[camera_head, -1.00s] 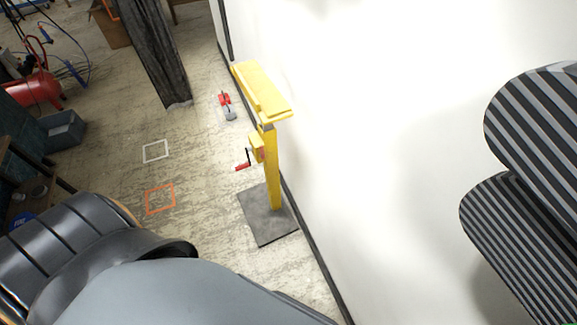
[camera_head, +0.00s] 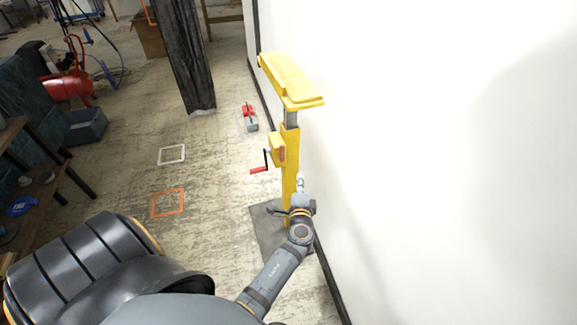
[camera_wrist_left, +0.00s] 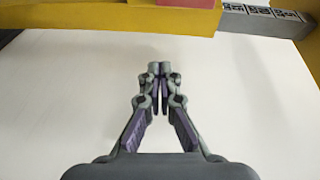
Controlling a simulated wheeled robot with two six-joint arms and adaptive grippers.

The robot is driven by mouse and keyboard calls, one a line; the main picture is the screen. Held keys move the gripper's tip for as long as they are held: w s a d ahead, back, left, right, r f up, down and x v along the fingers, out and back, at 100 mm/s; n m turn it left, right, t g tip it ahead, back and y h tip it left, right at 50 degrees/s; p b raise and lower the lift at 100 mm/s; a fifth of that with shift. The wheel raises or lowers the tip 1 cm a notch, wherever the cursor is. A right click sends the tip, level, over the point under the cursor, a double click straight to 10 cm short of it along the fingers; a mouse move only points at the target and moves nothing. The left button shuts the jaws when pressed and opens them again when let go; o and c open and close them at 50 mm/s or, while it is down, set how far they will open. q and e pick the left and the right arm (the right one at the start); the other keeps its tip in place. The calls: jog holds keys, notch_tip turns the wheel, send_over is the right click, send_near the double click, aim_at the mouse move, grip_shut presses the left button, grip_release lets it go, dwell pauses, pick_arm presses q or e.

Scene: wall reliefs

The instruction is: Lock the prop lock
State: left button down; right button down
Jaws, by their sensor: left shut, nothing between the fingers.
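The prop is a yellow stand (camera_head: 291,150) with a flat yellow top (camera_head: 288,78), standing upright on a dark base plate (camera_head: 264,225) beside the white wall. A yellow box (camera_head: 277,148) on its post carries a crank with a red handle (camera_head: 259,170). My left gripper (camera_head: 300,180) is low beside the post, on its wall side; contact cannot be told. In the left wrist view its fingers (camera_wrist_left: 159,70) are together and empty. A yellow part (camera_wrist_left: 100,17), a reddish patch and a grey numbered post (camera_wrist_left: 262,20) cross the top there. My right gripper is out of view.
The white wall (camera_head: 450,150) runs close along the right of the stand. A red and grey object (camera_head: 250,118) lies on the floor behind it. A dark pillar (camera_head: 188,60) stands farther back. Floor left of the stand is clear, with white and orange marked squares.

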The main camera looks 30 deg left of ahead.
aim_at(282, 152)
pick_arm(q)
jog(key=shift+t+y, duration=0.5)
jog(key=shift+y, duration=0.2)
jog(key=r, duration=0.5)
jog(key=shift+w+a, duration=0.3)
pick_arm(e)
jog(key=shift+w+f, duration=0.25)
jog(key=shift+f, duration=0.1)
